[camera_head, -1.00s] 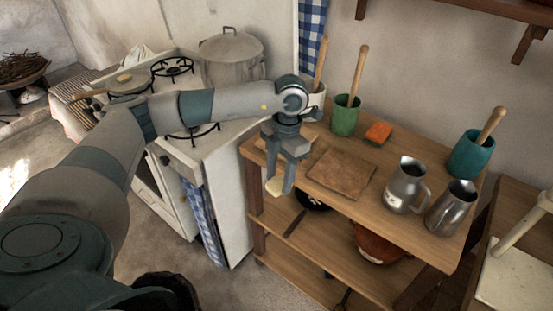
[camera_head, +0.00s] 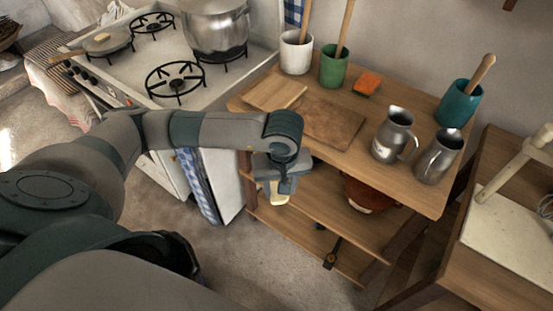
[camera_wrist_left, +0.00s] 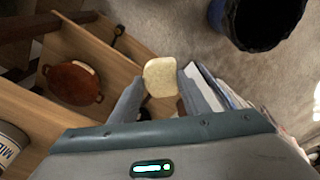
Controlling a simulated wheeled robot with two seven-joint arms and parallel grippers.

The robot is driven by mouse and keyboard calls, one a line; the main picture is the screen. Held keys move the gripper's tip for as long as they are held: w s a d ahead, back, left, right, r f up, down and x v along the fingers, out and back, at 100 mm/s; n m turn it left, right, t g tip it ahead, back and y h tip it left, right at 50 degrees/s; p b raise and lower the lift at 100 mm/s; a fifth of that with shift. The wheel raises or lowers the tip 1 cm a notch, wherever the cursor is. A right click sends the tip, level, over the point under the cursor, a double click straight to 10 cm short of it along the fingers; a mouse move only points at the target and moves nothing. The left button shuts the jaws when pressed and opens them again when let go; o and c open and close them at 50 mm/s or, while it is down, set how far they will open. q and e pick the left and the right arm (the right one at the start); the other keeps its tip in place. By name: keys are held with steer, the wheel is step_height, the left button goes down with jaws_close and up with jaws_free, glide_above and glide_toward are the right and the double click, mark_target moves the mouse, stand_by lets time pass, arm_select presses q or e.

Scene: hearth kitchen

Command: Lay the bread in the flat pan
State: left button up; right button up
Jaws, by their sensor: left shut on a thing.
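My left gripper (camera_head: 279,192) is shut on a pale slice of bread (camera_head: 281,201) and holds it in the air in front of the wooden shelf table. In the left wrist view the bread (camera_wrist_left: 160,77) sits between the two fingers, its broad face showing. A flat pan (camera_head: 117,45) with a wooden handle stands on the stove at the back left, well apart from the gripper. A small pale yellow piece (camera_head: 101,37) lies in it. My right gripper is not in view.
A large pot (camera_head: 215,30) stands on the stove (camera_head: 140,75). The table top (camera_head: 400,190) holds a cutting board (camera_head: 335,122), utensil cups and metal jugs (camera_head: 393,135). A reddish-brown dish (camera_wrist_left: 62,88) is on a lower shelf. Open floor (camera_head: 250,265) lies in front.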

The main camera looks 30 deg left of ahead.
mark_target(282, 203)
arm_select(q)
steer(key=m, duration=0.1)
steer(key=s+d+m, duration=0.1)
steer(key=m, duration=0.1)
steer(key=s+d+f+m, duration=0.1)
steer(key=m, duration=0.1)
steer(key=shift+s+d+h, duration=0.1)
steer(key=shift+s+h, duration=0.05)
steer(key=shift+h, duration=0.15)
steer(key=m, duration=0.1)
steer(key=s+d+m, duration=0.1)
steer(key=m, duration=0.1)
steer(key=shift+s+f, duration=0.1)
steer(key=shift+f, duration=0.1)
